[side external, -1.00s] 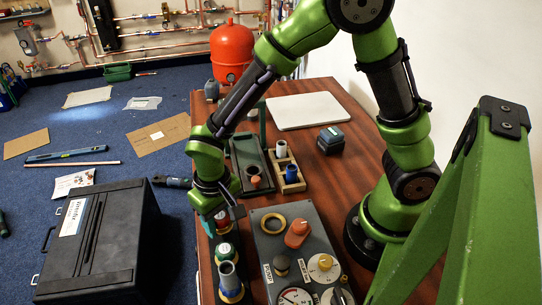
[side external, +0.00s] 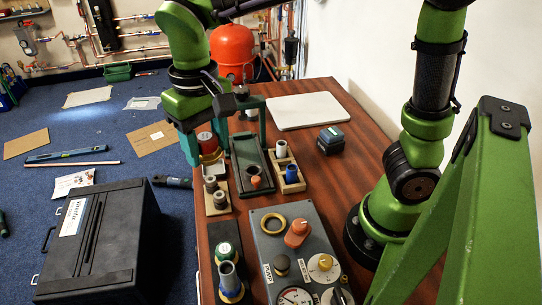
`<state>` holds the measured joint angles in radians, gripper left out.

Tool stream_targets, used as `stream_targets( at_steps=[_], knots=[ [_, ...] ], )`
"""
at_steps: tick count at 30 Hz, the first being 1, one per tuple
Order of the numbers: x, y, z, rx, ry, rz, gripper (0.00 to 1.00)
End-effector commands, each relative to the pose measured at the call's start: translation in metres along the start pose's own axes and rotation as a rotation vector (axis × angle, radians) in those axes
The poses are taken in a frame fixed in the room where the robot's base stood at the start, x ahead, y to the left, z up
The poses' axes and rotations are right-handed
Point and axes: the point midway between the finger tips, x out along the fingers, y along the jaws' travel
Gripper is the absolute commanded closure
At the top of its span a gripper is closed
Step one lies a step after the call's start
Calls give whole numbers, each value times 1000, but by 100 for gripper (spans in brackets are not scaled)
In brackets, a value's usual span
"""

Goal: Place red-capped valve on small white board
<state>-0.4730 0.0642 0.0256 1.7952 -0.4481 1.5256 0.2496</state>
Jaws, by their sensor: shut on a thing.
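The red-capped valve (side external: 207,144) is in my gripper (side external: 205,140), held upright between the teal fingers near the left edge of the table. Its lower, brass-coloured part shows below the red cap; the fingers hide some of its sides. The small white board (side external: 308,110) lies flat and bare at the back of the table, to the right of my gripper and apart from the valve.
A dark tray (side external: 240,150) with an upright frame stands between my gripper and the board. A red tank (side external: 232,50) is behind.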

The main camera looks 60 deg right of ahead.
Motion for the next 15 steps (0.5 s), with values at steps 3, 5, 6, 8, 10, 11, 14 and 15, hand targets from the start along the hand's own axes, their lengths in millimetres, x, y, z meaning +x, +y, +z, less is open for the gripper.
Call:
stream_targets(
  at_steps=[3,5,6,8,10,11,14,15],
  knots=[
    [-3,12,-20,70,-2,-3,83],
    [-4,18,-30,108,-5,-4,83],
    [-5,24,-38,137,-5,-6,83],
    [-5,33,-50,183,-7,-7,83],
    [-6,46,-66,246,-9,-10,83],
    [-7,53,-73,276,-11,-10,83],
    [-8,82,-101,392,-12,-14,83],
    [-9,97,-112,444,-14,-15,83]
  ],
)
